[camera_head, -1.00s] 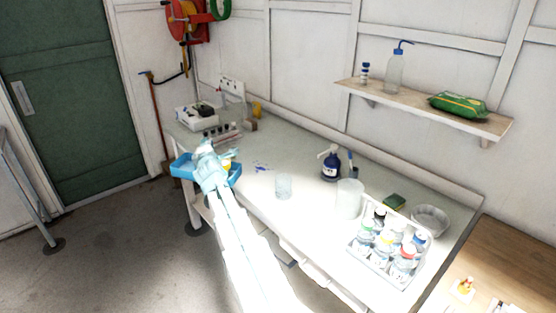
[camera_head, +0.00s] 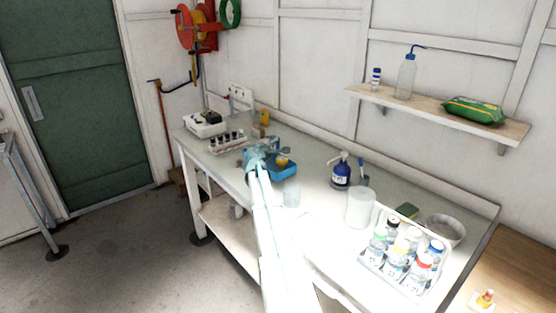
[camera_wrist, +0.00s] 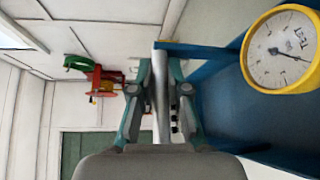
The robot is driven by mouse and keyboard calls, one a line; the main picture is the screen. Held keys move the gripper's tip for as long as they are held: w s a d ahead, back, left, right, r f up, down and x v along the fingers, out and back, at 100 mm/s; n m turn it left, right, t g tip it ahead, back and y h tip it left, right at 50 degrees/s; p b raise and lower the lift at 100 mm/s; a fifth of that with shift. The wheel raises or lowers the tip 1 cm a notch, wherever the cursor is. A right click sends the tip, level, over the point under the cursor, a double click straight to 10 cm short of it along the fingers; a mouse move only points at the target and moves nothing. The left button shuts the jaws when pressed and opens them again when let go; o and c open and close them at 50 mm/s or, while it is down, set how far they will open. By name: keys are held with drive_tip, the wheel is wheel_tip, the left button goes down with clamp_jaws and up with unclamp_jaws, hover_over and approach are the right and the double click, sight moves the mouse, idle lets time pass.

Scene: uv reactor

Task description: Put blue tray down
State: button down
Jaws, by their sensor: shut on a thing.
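The blue tray (camera_head: 284,170) is at my gripper (camera_head: 256,158), over the left-middle part of the workbench (camera_head: 318,150) in the head view. My gripper is shut on the tray's near wall or handle. In the wrist view the tray (camera_wrist: 225,110) fills the right side, with the fingers (camera_wrist: 161,92) closed on its edge. I cannot tell whether the tray touches the bench top.
A rack of dark vials (camera_head: 228,142) and a white device (camera_head: 205,124) stand behind left. A clear beaker (camera_head: 291,195), a blue bottle (camera_head: 341,172), a white container (camera_head: 360,207) and a bottle rack (camera_head: 402,255) stand to the right. A shelf (camera_head: 430,112) hangs above.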

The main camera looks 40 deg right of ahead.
sight(271, 164)
wheel_tip(271, 164, down, 7)
drive_tip(key=shift+r+p, duration=0.1)
drive_tip(key=shift+p, duration=0.3)
drive_tip(key=c, duration=1.2)
unclamp_jaws()
drive_tip(key=shift+o, duration=0.2)
drive_tip(key=shift+a, duration=0.1)
drive_tip(key=b+v, duration=0.3)
drive_tip(key=v, duration=0.9)
drive_tip(key=shift+w, duration=0.1)
